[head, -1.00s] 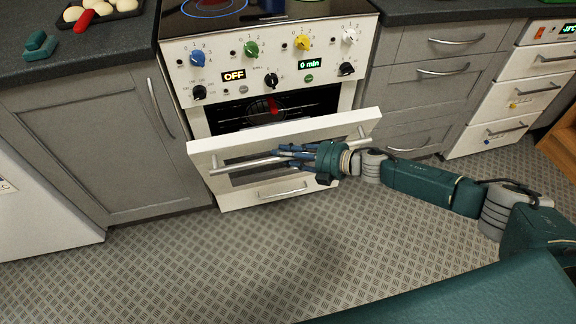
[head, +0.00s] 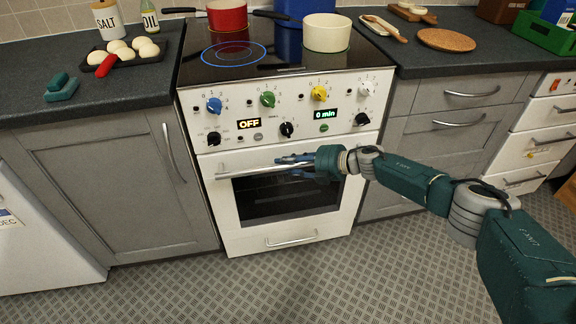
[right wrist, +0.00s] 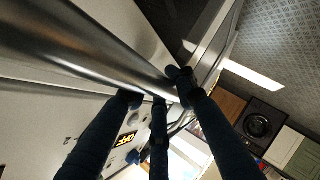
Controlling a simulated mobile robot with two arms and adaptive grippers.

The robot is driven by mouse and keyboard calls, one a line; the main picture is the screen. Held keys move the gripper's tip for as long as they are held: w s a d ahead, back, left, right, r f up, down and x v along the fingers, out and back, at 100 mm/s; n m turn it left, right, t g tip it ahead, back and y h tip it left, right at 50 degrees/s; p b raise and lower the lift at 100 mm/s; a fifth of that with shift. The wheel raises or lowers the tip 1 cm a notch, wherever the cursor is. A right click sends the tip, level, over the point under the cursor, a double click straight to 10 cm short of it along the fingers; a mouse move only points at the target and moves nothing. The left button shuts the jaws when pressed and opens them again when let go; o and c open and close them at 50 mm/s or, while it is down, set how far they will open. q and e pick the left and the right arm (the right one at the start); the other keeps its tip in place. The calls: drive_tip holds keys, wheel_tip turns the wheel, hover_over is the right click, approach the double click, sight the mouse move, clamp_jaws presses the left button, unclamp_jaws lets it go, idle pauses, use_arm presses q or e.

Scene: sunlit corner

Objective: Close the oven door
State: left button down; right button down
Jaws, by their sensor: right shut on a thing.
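The oven (head: 262,110) is a white cooker with coloured knobs. Its door (head: 224,208) stands upright under the control panel and looks flush with the front; I cannot tell whether a thin gap is left. The door's metal handle bar (head: 246,171) runs across its top and also crosses the right wrist view (right wrist: 85,50). My right gripper (head: 290,165) is at the right half of the handle, with its dark fingers (right wrist: 160,95) shut on the bar. The inside of the oven shows only as a dark window. My left gripper is out of view.
A red pan (head: 227,16) and a cream pot (head: 326,33) stand on the hob. Grey cabinets flank the oven. The floor (head: 300,285) in front is clear.

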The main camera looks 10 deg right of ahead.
drive_tip(key=shift+w+d, duration=0.1)
drive_tip(key=shift+d, duration=0.05)
drive_tip(key=c, duration=1.4)
unclamp_jaws()
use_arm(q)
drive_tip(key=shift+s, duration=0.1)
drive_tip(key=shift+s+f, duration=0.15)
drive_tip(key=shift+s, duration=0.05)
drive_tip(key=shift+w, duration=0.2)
use_arm(e)
drive_tip(key=v, duration=1.2)
